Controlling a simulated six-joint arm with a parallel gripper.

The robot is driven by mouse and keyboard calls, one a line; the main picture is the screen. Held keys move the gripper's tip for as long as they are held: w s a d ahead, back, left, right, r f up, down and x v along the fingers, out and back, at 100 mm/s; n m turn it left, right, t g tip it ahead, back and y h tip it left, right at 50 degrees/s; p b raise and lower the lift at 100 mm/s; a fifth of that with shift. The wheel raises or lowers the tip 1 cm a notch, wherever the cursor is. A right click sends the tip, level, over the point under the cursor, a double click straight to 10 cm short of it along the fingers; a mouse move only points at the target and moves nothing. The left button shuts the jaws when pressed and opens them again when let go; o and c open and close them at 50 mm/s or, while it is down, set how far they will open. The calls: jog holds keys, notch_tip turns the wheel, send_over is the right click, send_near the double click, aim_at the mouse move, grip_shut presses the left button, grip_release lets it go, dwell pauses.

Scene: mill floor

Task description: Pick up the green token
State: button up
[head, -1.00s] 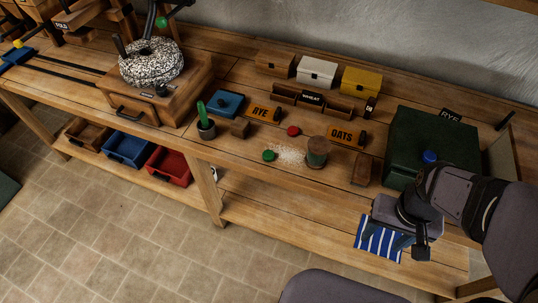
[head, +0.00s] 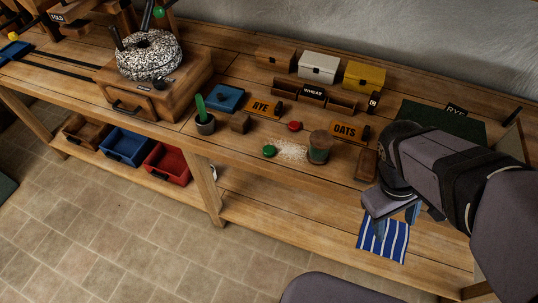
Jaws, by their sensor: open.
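The green token (head: 269,151) is a small round piece lying on the wooden bench, at the left edge of a patch of spilled pale grain. My gripper (head: 410,222) is at the bench's front right, above the blue and white striped cloth, well to the right of the token. My arm hides much of the gripper. Its fingers are apart, and I see nothing between them.
A red token (head: 294,126) lies behind the grain (head: 290,149). A round jar (head: 319,147) stands right of the green token, on my gripper's side. The striped cloth (head: 383,240) hangs at the front. A wooden block (head: 366,165) and the OATS sign (head: 348,132) are nearby.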

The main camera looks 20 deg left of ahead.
jog(key=w+a+f+n+t+h+b, duration=0.1)
jog(key=w+a+n+t+h+b, duration=0.2)
jog(key=w+a+n+t+b, duration=0.75)
jog(key=s+a+r+n+t+y+b, duration=0.1)
jog(key=s+a+n+t+y, duration=0.15)
jog(key=a+n, duration=0.8)
jog(key=s+a+r+n+t+y, duration=0.3)
jog(key=a+n, duration=0.4)
jog(key=a, duration=0.7)
jog(key=y, duration=0.1)
send_near(267, 153)
jog(key=w, duration=0.1)
jog(key=shift+w+d+f, duration=0.1)
jog(key=shift+w+f, duration=0.05)
jog(key=shift+w, duration=0.05)
jog(key=shift+w+f+p, duration=0.2)
jog(key=shift+w, duration=1)
jog(key=shift+w+f+p, duration=0.2)
jog(key=shift+w, duration=1)
jog(key=shift+w+f+p, duration=0.2)
jog(key=shift+w, duration=1)
jog(key=c, duration=1.1)
